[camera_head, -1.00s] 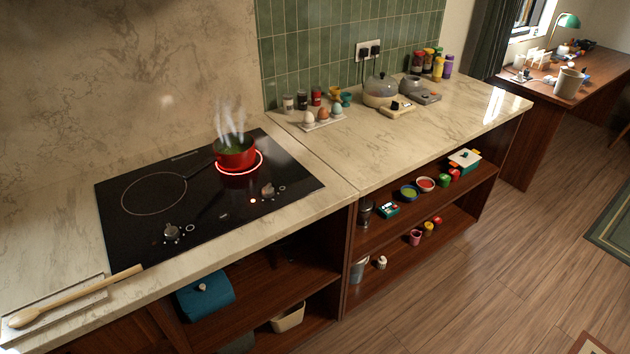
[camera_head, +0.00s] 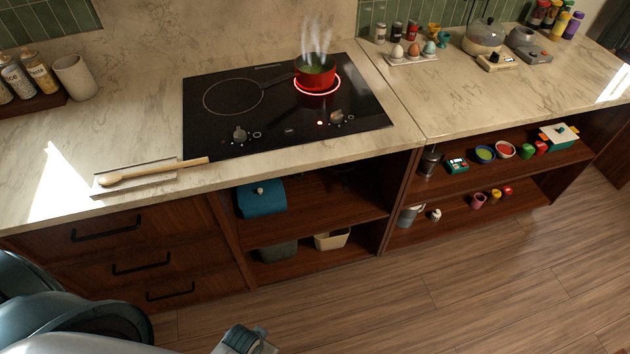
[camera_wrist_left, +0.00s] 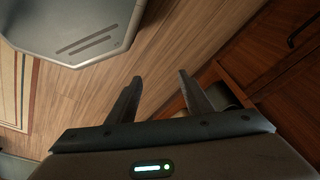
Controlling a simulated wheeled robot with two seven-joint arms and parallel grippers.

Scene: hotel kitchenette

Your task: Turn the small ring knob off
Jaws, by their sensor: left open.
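The black glass cooktop (camera_head: 210,128) is set in the counter. My left gripper (camera_wrist_left: 157,78) is open and empty in the wrist view, above the floor near the cabinets. My left arm shows at the bottom left of the head view, well short of the cooktop. My right gripper is not seen.
A wooden spoon (camera_head: 150,173) lies on a tray at the counter's front, left of the cooktop. Drawers with black handles (camera_head: 106,229) and open shelves (camera_head: 310,215) are below. Egg holders (camera_head: 411,58) and jars stand to the right. The floor in front is clear.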

